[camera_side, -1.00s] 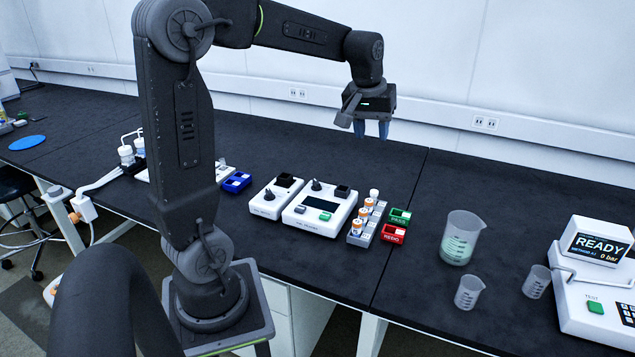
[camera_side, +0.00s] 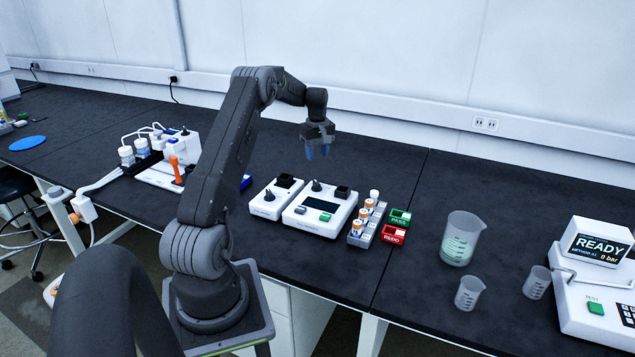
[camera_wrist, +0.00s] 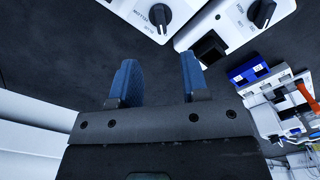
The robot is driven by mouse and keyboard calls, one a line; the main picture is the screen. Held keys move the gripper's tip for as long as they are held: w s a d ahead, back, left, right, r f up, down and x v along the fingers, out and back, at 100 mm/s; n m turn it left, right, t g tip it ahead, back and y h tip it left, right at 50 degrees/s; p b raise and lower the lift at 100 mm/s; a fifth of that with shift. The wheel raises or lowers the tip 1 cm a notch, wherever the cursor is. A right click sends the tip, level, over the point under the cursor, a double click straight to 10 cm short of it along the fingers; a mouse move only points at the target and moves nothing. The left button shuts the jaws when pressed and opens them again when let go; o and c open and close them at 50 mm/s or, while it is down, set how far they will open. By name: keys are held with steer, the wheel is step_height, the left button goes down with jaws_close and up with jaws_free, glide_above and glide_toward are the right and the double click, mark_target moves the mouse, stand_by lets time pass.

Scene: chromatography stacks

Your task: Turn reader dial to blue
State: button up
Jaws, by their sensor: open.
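The white reader (camera_side: 320,210) stands on the black bench with a black dial (camera_side: 316,186) at its back left, a dark screen and a green button. In the wrist view the dial (camera_wrist: 157,15) is at the top edge, with small lettering beside it that seems to read BLUE and YELLOW. Which mark the dial points to is too small to tell. My gripper (camera_side: 318,152) hangs above and behind the reader, apart from it. Its blue fingers (camera_wrist: 157,82) are spread with nothing between them.
A smaller white unit (camera_side: 262,208) with its own black dial and a black well stands left of the reader. A vial rack (camera_side: 357,240), a green PASS tray (camera_side: 400,217) and a red REDO tray (camera_side: 393,235) are at its right. Beakers (camera_side: 462,240) stand farther right.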

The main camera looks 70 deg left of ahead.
mark_target(318, 183)
step_height(318, 183, down, 11)
steer(key=shift+r, duration=0.1)
steer(key=shift+c, duration=0.2)
jaws_close()
stand_by(0.4)
